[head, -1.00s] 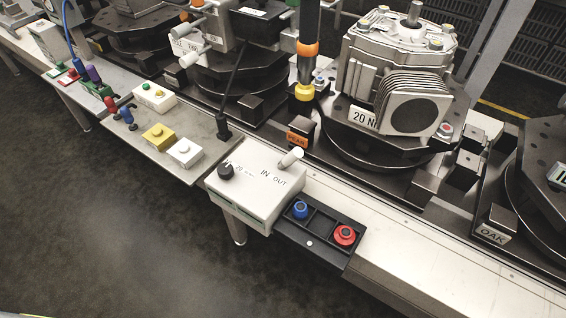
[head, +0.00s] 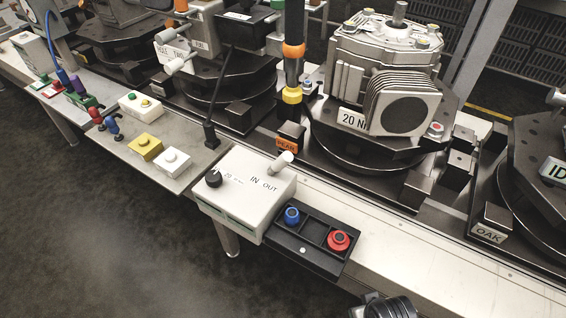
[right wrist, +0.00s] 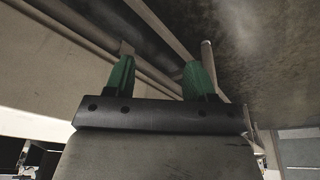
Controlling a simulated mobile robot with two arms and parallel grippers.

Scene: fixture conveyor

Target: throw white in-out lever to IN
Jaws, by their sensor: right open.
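The white in-out lever (head: 281,163) stands at the back right of a white control box (head: 232,196), behind the IN and OUT lettering. It leans up to the right, toward the OUT side. My right gripper (right wrist: 160,78) shows in the right wrist view, with two green fingers spread wide and nothing between them. In the head view a dark rounded piece of my right arm (head: 388,306) shows at the bottom edge, below and right of the box and away from the lever. The right fingertips are not visible there. My left gripper is not in view.
A black tray (head: 268,240) beside the box holds a blue button (head: 292,215) and a red button (head: 338,240). A black knob (head: 213,178) is on the box. The floor in front is clear.

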